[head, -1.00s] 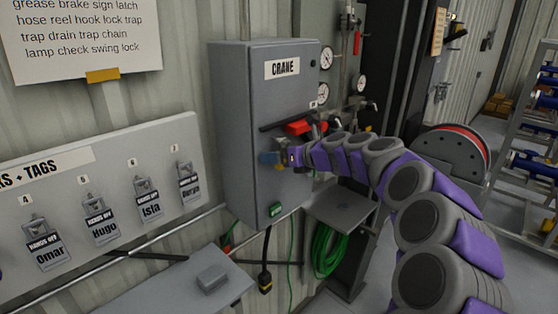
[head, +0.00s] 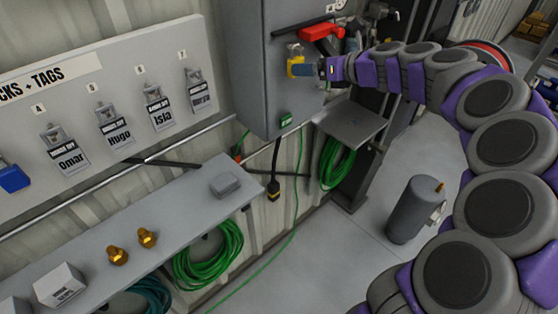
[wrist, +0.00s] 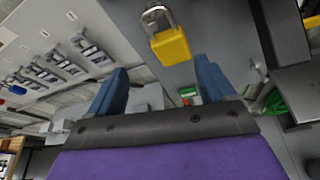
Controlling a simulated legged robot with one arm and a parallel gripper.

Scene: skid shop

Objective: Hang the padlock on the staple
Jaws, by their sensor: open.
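The yellow padlock (head: 294,67) is at the front of the grey crane cabinet (head: 252,60), below the red handle (head: 321,31). In the wrist view the padlock (wrist: 171,46) is upright, its grey shackle uppermost, against the grey cabinet face. The staple is too small to make out, so I cannot tell how the shackle sits on it. My gripper (head: 306,70) is close to the padlock's right side in the head view. In the wrist view my gripper (wrist: 160,72) has its blue fingers wide apart, nothing between them, and the padlock lies beyond the fingertips.
A lock board (head: 28,110) with tagged padlocks hangs left of the cabinet. A shelf (head: 180,200) below holds a grey block and brass fittings. A small grey ledge (head: 350,125) and green hose (head: 338,160) are under the cabinet. A grey cylinder (head: 412,212) stands on the floor.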

